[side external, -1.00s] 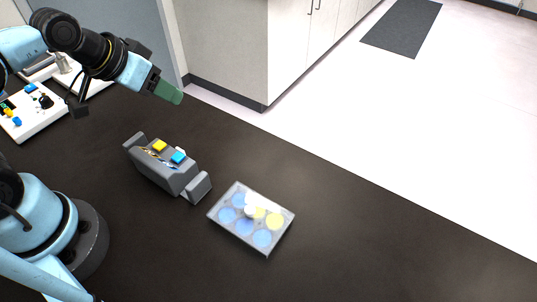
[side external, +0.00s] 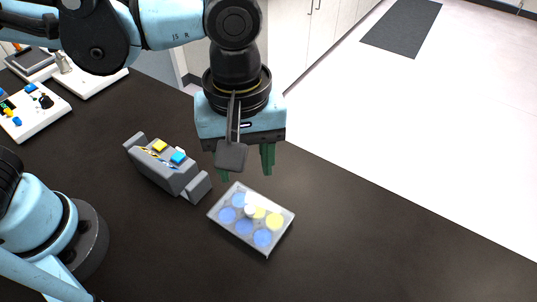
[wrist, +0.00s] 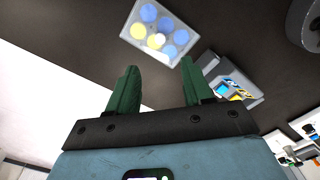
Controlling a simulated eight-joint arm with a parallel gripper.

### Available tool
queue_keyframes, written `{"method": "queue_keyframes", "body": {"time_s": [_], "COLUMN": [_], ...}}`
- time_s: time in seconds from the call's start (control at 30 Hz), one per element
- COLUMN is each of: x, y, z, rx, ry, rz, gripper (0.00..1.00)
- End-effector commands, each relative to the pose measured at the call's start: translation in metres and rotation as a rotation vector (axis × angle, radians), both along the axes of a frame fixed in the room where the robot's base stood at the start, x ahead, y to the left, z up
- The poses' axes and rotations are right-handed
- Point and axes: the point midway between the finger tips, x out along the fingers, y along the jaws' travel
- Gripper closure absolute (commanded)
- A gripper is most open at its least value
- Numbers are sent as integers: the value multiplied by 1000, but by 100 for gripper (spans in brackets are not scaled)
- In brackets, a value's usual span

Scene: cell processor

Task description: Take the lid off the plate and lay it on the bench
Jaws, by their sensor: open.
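The plate (side external: 266,252) lies flat on the dark bench (side external: 370,240), with several blue and yellow wells showing. A clear lid (side external: 228,206) appears to cover it, with a white round knob (side external: 251,211) near its middle. In the wrist view the plate (wrist: 182,53) and knob (wrist: 156,41) show beyond the fingers. My gripper (side external: 246,176) points down above the bench, behind the plate in the side view. Its two green fingers are apart with nothing between them. In the wrist view my gripper (wrist: 158,85) is also open and empty, clear of the lid.
A grey device (side external: 168,170) with yellow and blue buttons stands left of the plate, close to it. White trays with small parts (side external: 35,112) are at the far left. The bench right of the plate is clear, up to its far edge.

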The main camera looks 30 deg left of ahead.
Motion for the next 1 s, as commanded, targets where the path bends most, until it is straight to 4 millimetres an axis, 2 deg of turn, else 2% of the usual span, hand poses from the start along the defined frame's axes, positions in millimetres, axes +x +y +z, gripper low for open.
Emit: {"method": "queue_keyframes", "body": {"time_s": [0.7,1.0], "x": [1,1], "y": [1,1], "z": [-96,-115], "rx": [-3,-3], "ry": [-3,-3], "rz": [-1,-1], "gripper": [50,50]}}
